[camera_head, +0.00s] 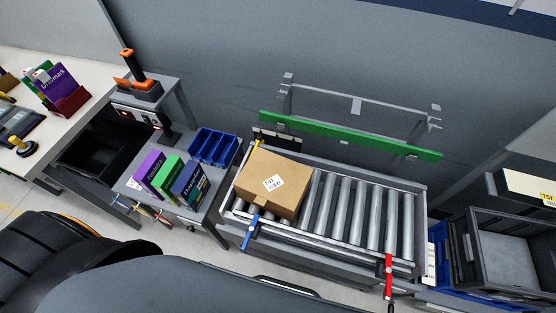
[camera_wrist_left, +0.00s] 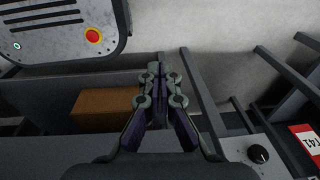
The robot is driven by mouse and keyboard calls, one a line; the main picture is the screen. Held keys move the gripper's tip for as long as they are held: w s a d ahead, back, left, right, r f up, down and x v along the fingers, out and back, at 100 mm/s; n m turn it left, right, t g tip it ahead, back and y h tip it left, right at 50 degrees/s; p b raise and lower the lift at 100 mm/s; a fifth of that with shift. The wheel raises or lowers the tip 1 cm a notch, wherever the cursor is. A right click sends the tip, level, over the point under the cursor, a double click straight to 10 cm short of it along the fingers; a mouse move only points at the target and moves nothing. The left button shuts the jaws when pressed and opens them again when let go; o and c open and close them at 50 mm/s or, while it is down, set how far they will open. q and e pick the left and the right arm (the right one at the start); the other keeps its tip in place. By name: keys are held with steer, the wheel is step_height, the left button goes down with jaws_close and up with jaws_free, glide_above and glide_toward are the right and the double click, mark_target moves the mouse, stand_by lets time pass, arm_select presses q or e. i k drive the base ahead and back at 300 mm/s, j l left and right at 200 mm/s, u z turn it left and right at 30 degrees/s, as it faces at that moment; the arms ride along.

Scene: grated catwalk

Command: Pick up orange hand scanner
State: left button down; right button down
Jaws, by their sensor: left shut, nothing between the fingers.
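The orange and black hand scanner (camera_head: 132,65) stands upright on a small grey stand at the upper left of the head view, at the back beside the wall. Orange parts also show at its base. My left gripper (camera_wrist_left: 160,73) is in the left wrist view, shut and empty. The scanner is not recognizable in that view, so I cannot tell how far the gripper is from it. Neither gripper shows in the head view, and my right gripper is in neither view.
A grey side table holds coloured boxes (camera_head: 170,175) and a blue bin (camera_head: 213,147). A cardboard box (camera_head: 273,183) sits on the roller conveyor (camera_head: 357,212). A white desk (camera_head: 85,75) is at left. The wrist view shows a panel with a red button (camera_wrist_left: 93,35) and grey bars.

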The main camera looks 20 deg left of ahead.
mark_target(141, 82)
steer(key=k+u, duration=0.1)
steer(key=u, duration=0.4)
steer(key=j+u, duration=0.1)
steer(key=u, duration=0.35)
steer(key=k+j+u, duration=0.1)
steer(key=u, duration=0.4)
steer(key=k+z, duration=0.1)
steer(key=z, duration=0.9)
steer(key=i+j, duration=0.15)
steer(key=j, duration=0.15)
steer(key=i+j, duration=0.1)
steer(key=j, duration=0.25)
steer(key=i+j+z, duration=0.1)
steer(key=j, duration=0.2)
steer(key=i+j, duration=0.15)
steer(key=j, duration=0.2)
